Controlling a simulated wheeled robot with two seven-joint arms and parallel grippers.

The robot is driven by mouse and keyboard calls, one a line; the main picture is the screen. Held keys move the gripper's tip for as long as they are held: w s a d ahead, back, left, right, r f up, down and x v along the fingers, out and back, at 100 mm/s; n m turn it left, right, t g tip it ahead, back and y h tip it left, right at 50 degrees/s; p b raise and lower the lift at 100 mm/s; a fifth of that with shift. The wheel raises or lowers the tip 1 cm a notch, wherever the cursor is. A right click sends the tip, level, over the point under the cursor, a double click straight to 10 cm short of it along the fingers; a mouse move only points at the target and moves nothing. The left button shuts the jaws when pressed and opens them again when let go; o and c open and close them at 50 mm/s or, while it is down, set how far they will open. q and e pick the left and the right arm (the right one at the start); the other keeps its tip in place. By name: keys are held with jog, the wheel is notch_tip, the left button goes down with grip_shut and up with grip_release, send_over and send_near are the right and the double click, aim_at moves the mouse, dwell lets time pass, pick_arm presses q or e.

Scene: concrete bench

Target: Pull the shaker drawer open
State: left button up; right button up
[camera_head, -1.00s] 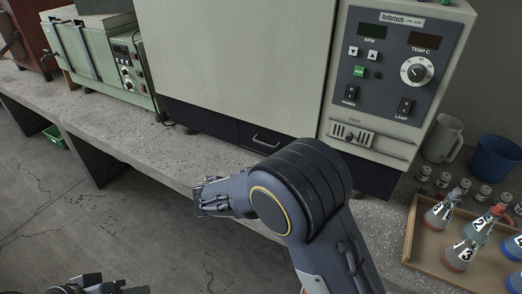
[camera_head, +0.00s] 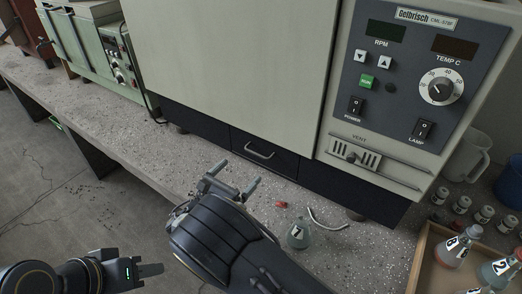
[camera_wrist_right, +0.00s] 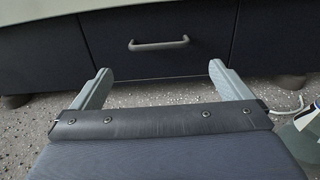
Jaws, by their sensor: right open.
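The shaker (camera_head: 235,70) is a large cream box on a dark base. Its dark drawer (camera_head: 281,163) is set low in the front and looks shut, with a grey bar handle (camera_head: 259,153). In the right wrist view the drawer (camera_wrist_right: 195,68) is straight ahead, its handle (camera_wrist_right: 158,45) beyond and between my fingers. My right gripper (camera_head: 236,175) is open and empty, just short of the drawer and apart from the handle; its fingers (camera_wrist_right: 158,80) point at the drawer front. My left gripper (camera_head: 150,272) is low at the left, away from the bench; its jaw opening is unclear.
A flask marked 7 (camera_head: 299,238), a red piece (camera_head: 282,204) and a pale curved piece (camera_head: 327,222) are on the bench right of my right gripper. A wooden tray (camera_head: 421,250) with flasks stands further right. Bench left of the drawer is clear.

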jog(key=x, duration=0.7)
jog(key=shift+w+d+p, duration=0.2)
jog(key=shift+w+p, duration=0.05)
jog(key=shift+p, duration=0.15)
jog(key=shift+c, duration=0.4)
